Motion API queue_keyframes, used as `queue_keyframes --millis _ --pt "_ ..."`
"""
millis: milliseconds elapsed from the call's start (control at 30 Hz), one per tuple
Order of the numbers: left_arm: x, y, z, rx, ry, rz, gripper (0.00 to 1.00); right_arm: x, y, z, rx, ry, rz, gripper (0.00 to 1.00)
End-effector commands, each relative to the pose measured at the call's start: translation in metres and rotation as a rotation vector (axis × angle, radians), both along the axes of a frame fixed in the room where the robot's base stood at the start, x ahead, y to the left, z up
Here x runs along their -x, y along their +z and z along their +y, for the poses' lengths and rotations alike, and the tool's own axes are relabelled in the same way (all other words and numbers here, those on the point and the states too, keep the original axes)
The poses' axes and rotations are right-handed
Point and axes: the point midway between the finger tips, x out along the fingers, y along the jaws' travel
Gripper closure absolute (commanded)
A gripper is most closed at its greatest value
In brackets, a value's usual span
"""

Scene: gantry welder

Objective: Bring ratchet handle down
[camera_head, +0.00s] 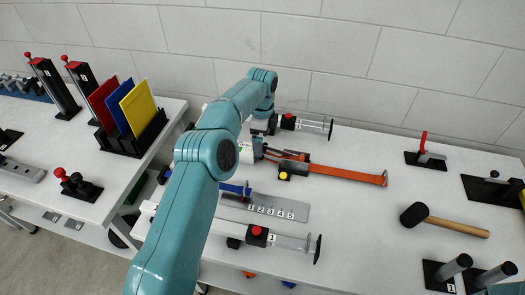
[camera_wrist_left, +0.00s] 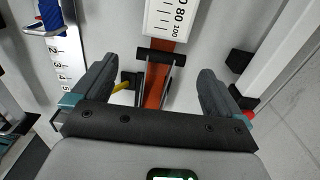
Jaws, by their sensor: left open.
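An orange strap (camera_head: 345,174) runs across the right table through a dark ratchet (camera_head: 292,156). In the left wrist view, the ratchet's dark metal frame (camera_wrist_left: 153,68) and orange strap lie between the two fingers of my left gripper (camera_wrist_left: 155,88). The fingers are spread wide, with nothing gripped, and their gap to the ratchet is hard to judge. In the head view my left arm reaches over the table to the ratchet's left end and hides part of it. The handle's exact angle is unclear. My right gripper is out of view.
A white gauge (camera_wrist_left: 165,18) sits in line with the strap. A numbered metal plate (camera_head: 262,208) and a syringe-like device (camera_head: 285,241) lie in front; another such device (camera_head: 302,123) lies behind. Open table surrounds the strap's right end.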

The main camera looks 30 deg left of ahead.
Motion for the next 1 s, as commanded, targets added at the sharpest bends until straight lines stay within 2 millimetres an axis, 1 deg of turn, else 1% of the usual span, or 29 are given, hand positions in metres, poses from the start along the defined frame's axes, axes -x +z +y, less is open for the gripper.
queue_keyframes --millis 33,100,233,367,600,667,700,767,800,1000 --pt "0.000 -0.009 -0.001 0.001 -0.001 0.004 0.00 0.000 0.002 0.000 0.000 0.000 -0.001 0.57" --pt "0.000 -0.020 -0.001 0.001 -0.001 0.004 0.00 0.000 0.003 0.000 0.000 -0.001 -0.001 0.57" --pt "-0.001 -0.035 0.000 0.001 0.000 0.003 0.00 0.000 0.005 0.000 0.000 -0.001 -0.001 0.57" --pt "-0.002 -0.040 -0.001 0.000 -0.001 0.002 0.00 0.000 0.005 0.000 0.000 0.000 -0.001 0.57" --pt "-0.002 -0.041 -0.001 0.000 -0.001 0.002 0.00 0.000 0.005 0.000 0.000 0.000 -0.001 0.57" --pt "-0.002 -0.041 -0.001 0.000 -0.001 0.002 0.20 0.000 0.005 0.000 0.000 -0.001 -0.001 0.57" --pt "-0.002 -0.041 -0.001 0.000 -0.001 0.002 0.33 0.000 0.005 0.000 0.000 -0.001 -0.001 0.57" --pt "-0.002 -0.041 0.000 0.000 -0.001 0.002 0.52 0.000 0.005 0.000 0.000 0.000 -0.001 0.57" --pt "-0.002 -0.041 0.000 0.000 -0.001 0.002 0.64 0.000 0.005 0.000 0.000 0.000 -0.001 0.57" --pt "-0.002 -0.038 0.001 -0.016 -0.002 0.006 0.64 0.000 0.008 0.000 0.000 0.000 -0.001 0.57"
